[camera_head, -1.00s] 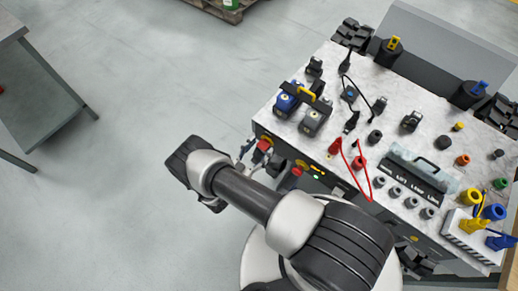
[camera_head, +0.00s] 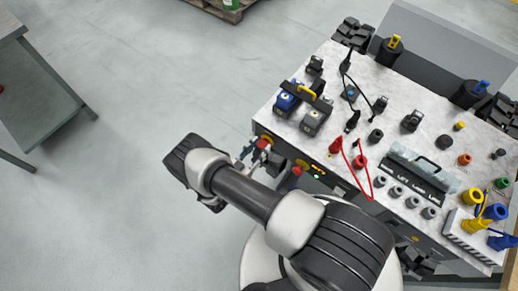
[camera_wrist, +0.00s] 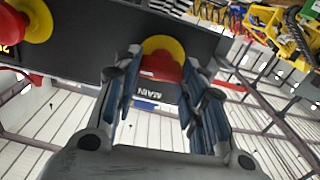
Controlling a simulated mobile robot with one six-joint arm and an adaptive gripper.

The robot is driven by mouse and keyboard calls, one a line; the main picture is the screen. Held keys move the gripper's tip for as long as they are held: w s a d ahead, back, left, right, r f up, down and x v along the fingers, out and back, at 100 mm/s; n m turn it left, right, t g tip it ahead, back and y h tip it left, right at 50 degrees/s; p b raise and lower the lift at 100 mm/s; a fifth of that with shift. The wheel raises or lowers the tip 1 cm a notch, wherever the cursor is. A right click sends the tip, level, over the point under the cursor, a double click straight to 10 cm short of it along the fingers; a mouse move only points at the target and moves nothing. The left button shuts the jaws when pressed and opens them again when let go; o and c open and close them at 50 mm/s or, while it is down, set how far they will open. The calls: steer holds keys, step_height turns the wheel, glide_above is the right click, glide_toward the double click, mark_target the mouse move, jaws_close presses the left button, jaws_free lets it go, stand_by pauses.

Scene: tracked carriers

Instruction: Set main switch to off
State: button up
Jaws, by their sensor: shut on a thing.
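The main switch (camera_wrist: 161,66) is a red knob on a yellow round plate, on a dark panel with a "MAIN" label (camera_wrist: 152,91) beside it in the wrist view. My gripper (camera_wrist: 160,75) has its fingers on both sides of the red knob and is shut on it. In the head view my gripper (camera_head: 252,156) reaches the side panel of the carrier (camera_head: 375,205), at its left corner. The knob is partly hidden there by the fingers, and its exact setting cannot be read.
Another red knob on a yellow plate (camera_wrist: 30,20) is at the upper left of the wrist view. The carrier top holds cables, sockets and blocks. The floor (camera_head: 110,190) to the left is clear.

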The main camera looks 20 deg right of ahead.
steer(key=shift+w+a+f+n+b, duration=0.15)
steer(key=shift+n+b, duration=1.95)
steer(key=shift+n, duration=2.1)
steer(key=shift+d+f+n+b, duration=0.1)
steer(key=shift+n+b, duration=1.95)
steer(key=shift+n, duration=2.15)
steer(key=o, duration=1.1)
steer(key=shift+c, duration=0.2)
steer(key=shift+a, duration=0.15)
steer(key=v, duration=1.2)
